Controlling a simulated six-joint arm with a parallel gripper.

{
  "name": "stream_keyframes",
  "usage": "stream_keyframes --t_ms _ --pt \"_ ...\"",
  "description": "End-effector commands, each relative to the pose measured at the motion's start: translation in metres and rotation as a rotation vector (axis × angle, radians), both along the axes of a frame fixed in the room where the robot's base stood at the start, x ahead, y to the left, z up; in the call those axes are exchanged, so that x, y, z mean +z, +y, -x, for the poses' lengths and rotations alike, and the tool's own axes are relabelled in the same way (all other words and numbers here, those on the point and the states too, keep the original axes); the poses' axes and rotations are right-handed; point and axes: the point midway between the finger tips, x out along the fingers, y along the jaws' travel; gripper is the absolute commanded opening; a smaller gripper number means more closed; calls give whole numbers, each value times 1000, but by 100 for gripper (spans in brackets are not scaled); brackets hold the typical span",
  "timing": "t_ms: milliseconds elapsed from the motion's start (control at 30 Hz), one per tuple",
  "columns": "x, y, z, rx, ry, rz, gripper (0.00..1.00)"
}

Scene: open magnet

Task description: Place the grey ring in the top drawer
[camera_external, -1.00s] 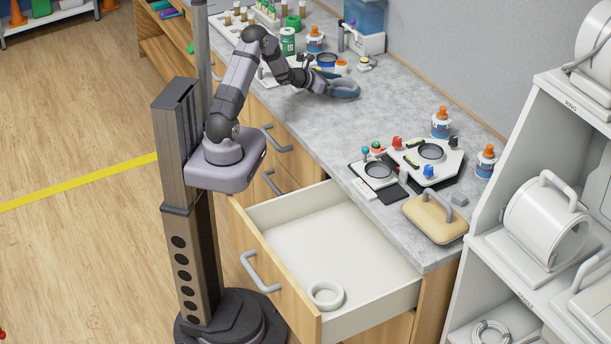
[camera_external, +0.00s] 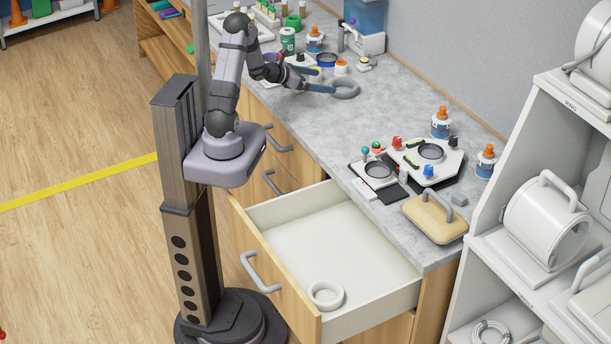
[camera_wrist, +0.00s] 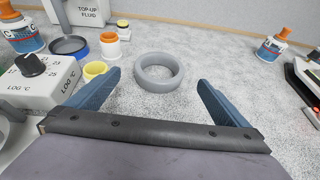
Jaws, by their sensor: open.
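The grey ring (camera_external: 345,88) lies flat on the counter near its far half. In the wrist view the ring (camera_wrist: 159,72) is ahead of my gripper (camera_wrist: 157,88), centred a little beyond the two blue fingertips. My gripper (camera_external: 326,79) is open and empty, with its fingers spread wider than the ring. The top drawer (camera_external: 385,302) is pulled open below the counter at the front. A white ring (camera_external: 326,294) lies in the drawer's front corner.
A white box with a black knob (camera_wrist: 38,75), a yellow ring (camera_wrist: 95,70) and an orange-and-white cup (camera_wrist: 110,46) stand left of the grey ring. A device with dark dishes (camera_external: 430,152) and a tan handled block (camera_external: 436,217) sit above the drawer.

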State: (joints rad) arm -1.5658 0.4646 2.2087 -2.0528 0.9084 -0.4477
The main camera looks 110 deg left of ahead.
Motion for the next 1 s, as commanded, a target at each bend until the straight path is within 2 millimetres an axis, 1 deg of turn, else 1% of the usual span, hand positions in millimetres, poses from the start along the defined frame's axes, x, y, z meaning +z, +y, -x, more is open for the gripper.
stream_keyframes --t_ms 33,200,733,867,967,1000 --pt "4 -3 4 2 -1 -1 100" --pt "6 -9 10 0 -1 -1 100" --pt "7 -9 9 -9 3 -7 100" --pt "16 -5 -2 -81 32 -55 100" --pt "27 -1 -20 -205 85 -136 100" --pt "32 1 -29 -274 115 -179 100"
